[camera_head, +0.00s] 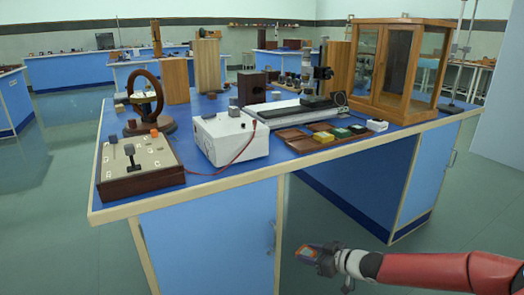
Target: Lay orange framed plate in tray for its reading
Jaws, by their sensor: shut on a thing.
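My gripper (322,258) is at the lower right, low in front of the bench and below its top, at the end of my red arm. It is shut on a small plate with an orange edge and a bluish-grey face (308,252). The gripper hides part of this plate. On the bench top, a flat brown wooden tray (292,134) lies near the front edge, with yellow, green and dark small pieces in or beside it. I cannot tell its compartments clearly. The tray is well above and apart from my gripper.
The blue bench (215,235) has a pale front edge. A white box with a red lead (230,138), a switch panel (138,170), a microscope-like stand on a long base (318,85) and a glazed wooden case (395,75) stand on it. Floor at lower right is clear.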

